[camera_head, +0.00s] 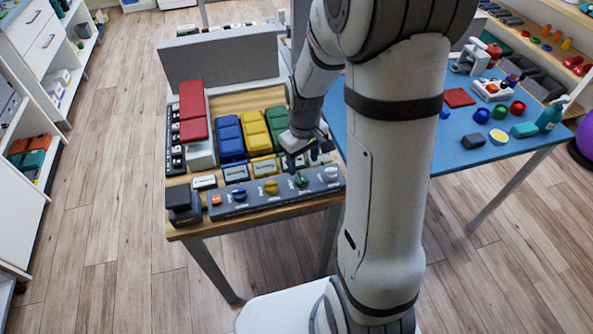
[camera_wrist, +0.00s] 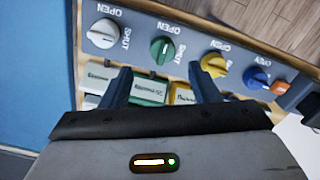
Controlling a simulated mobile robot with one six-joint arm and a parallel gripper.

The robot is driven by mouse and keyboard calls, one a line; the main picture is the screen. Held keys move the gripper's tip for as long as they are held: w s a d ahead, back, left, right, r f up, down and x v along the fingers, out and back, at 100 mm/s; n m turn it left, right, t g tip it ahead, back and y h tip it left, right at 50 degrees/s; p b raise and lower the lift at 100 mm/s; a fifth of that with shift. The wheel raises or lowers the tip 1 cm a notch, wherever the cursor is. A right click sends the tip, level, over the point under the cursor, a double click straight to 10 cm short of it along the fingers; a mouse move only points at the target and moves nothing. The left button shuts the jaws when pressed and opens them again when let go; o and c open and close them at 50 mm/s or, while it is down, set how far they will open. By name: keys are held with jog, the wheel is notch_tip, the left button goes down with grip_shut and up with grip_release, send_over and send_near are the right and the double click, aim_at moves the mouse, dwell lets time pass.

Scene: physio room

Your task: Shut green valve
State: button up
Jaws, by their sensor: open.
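The green valve (camera_wrist: 162,49) is a round knob with a ridge on a grey panel, with OPEN and SHUT printed by it. In the wrist view it lies just beyond and between my gripper's (camera_wrist: 160,80) two fingertips, which are spread apart and empty. In the head view the green valve (camera_head: 300,181) is the third knob from the left, and my gripper (camera_head: 303,158) is above and behind it. The gripper does not touch the knob in the wrist view. I cannot tell for sure which label the ridge points at.
A white knob (camera_wrist: 103,33), a yellow knob (camera_wrist: 214,64) and a blue knob (camera_wrist: 256,78) share the panel (camera_head: 222,208). Labelled boxes lie behind it. Blue (camera_head: 229,134) and yellow (camera_head: 254,129) pads stand farther back. A dark box (camera_head: 183,203) is at the table's left corner.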

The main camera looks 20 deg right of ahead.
aim_at(301, 176)
jog(key=f, duration=0.6)
jog(key=shift+a+f, duration=0.2)
jog(key=shift+f, duration=0.1)
jog(key=shift+c, duration=0.4)
